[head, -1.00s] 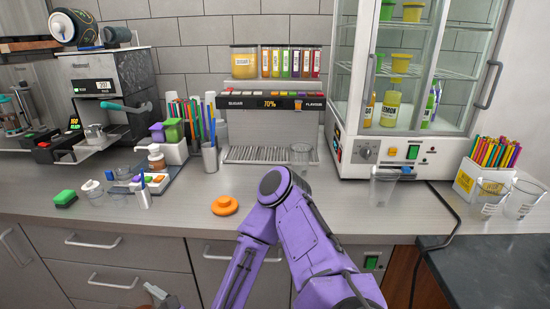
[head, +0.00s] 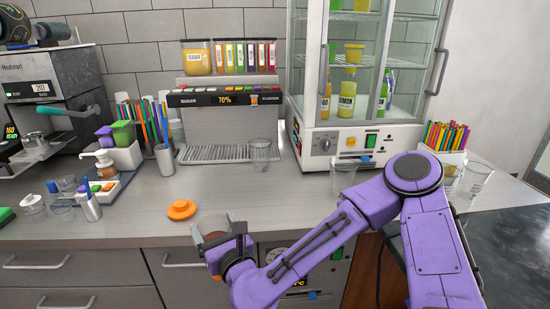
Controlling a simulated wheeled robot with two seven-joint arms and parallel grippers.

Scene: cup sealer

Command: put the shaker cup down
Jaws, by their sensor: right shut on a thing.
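My right gripper (head: 215,232) is in front of the counter's front edge, at the lower middle of the head view. It is shut on what appears to be the shaker cup (head: 213,266), of which only a small brownish-orange part shows between and below the fingers. The gripper and wrist hide the rest, so I cannot tell its tilt. An orange round lid-like piece (head: 181,210) lies on the grey counter (head: 285,205), just beyond and left of the gripper. My left gripper is not in view.
A clear cup (head: 260,155) stands at the right end of the dispenser's drip grate (head: 210,153). Another clear cup (head: 343,176) stands before the glass-door fridge (head: 345,139). A straw holder (head: 163,160) and a small bottle tray (head: 112,187) are at left. The middle counter is bare.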

